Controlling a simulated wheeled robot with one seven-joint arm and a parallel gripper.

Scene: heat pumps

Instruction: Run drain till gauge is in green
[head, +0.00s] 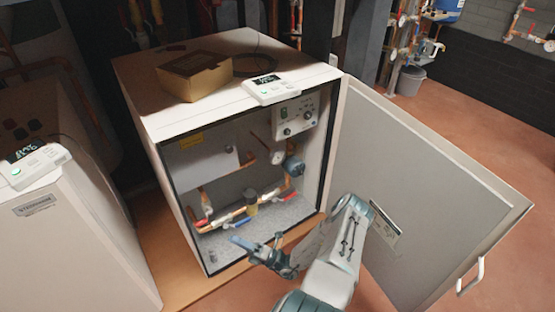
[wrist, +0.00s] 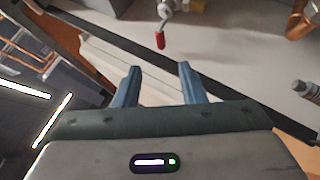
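The heat pump cabinet (head: 170,125) stands open at the front with pipes and valves inside. A small round white gauge (head: 277,157) sits on the pipework at right; its needle and green zone are too small to read. A red-handled valve (head: 201,223) is low at left, a blue lever (head: 238,224) is low in the middle, and another red handle (head: 285,184) is at right. I cannot tell which is the drain. My gripper (head: 256,241) is open and empty, in front of the cabinet's lower opening. In the wrist view, a red handle (wrist: 160,40) lies beyond my open fingers (wrist: 158,72), apart from them.
The cabinet door (head: 410,180) is swung open to the right, beside my arm. A cardboard box (head: 194,76) and a white controller (head: 274,88) lie on top. A second white unit (head: 60,230) stands at left. A grey bin (head: 410,80) is far back; floor is clear at right.

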